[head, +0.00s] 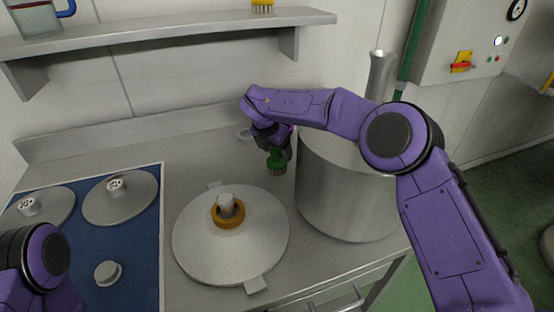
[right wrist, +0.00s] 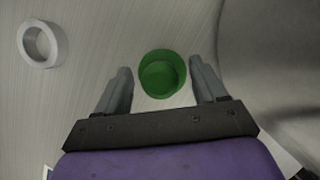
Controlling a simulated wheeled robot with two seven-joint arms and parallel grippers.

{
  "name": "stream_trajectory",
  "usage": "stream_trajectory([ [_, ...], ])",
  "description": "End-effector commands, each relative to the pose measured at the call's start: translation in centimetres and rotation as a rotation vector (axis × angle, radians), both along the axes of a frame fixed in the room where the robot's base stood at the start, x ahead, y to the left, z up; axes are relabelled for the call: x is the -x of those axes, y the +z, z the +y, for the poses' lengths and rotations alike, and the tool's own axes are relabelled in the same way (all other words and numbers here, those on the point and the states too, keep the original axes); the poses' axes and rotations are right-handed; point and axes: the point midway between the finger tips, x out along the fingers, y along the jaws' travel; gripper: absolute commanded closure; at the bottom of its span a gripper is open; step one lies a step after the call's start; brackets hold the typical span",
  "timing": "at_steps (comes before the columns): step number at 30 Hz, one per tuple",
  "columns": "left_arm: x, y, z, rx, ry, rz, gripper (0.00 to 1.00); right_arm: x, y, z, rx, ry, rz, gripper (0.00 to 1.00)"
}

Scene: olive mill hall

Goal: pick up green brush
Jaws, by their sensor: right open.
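The green brush (head: 277,163) stands on the steel counter, left of the large pot, with dark bristles low at its side. In the right wrist view the green brush (right wrist: 162,74) shows from above as a round green top. My right gripper (head: 277,150) is directly above it, pointing down. In the right wrist view the fingers of my right gripper (right wrist: 161,75) are apart, one on each side of the brush, with gaps visible. Whether they reach down to its sides is hard to tell. My left arm shows at the lower left, but its gripper is out of view.
A big steel pot (head: 340,200) stands close on the right. A round lid-like disc (head: 195,245) with an orange ring lies in front. A pale ring (right wrist: 38,43) lies on the counter (head: 185,170). A blue mat (head: 125,275) with metal discs is left; a shelf (head: 170,27) hangs behind.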

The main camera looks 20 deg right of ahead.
Motion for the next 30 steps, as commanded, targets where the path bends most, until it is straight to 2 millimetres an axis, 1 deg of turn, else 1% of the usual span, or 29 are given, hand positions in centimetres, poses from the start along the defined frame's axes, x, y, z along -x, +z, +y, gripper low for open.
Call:
stream_trajectory([
  [5,0.0,0.0,0.0,0.000,0.000,0.000,0.34,0.0,-0.1,0.0,0.000,0.000,0.000,0.30],
  [6,0.0,-0.1,0.0,0.000,0.000,0.000,0.34,0.0,-0.1,0.0,0.000,0.000,0.000,0.36],
  [7,0.0,-0.1,0.0,0.000,0.000,0.000,0.34,0.0,-0.1,0.0,0.000,0.000,0.000,0.46],
  [8,0.0,-0.1,0.0,0.000,0.000,0.000,0.34,0.0,-0.1,0.0,0.000,0.000,0.000,0.56],
  [9,0.0,-0.1,0.0,0.000,0.000,0.000,0.34,0.0,-0.1,0.0,0.001,0.000,-0.001,0.69],
  [11,0.0,-0.1,0.0,0.000,0.000,0.000,0.34,0.0,-0.1,0.0,0.001,0.000,-0.001,0.88],
  [12,0.0,-0.1,0.0,0.000,0.000,0.000,0.34,0.0,-0.1,0.0,0.001,0.000,-0.001,0.93],
  [13,0.0,-0.1,0.0,0.000,0.000,0.000,0.34,0.0,-0.1,0.0,0.001,0.000,-0.001,0.94],
  [14,0.0,0.0,0.0,0.000,0.000,0.000,0.34,0.0,0.0,0.0,0.000,0.000,-0.001,0.99],
  [20,0.0,0.0,0.0,0.000,0.000,0.000,0.34,0.0,0.1,0.0,0.000,0.000,-0.001,0.99],
  [23,0.0,0.5,0.0,0.000,0.000,0.000,0.34,-0.1,0.8,0.0,0.001,0.000,-0.002,0.99],
  [26,0.0,1.6,0.0,0.000,0.000,0.000,0.34,-0.1,2.3,-0.1,0.000,0.001,-0.003,0.99],
  [28,0.0,2.8,0.0,0.000,0.000,0.000,0.34,-0.1,4.0,-0.1,0.000,-0.001,-0.003,0.99],
  [29,0.0,2.2,0.0,0.000,0.000,0.000,0.34,0.4,4.1,0.3,-0.001,0.002,-0.003,0.99],
  [30,0.0,1.9,0.0,0.000,0.000,0.000,0.34,1.1,4.9,0.7,-0.001,0.002,-0.003,0.99],
])
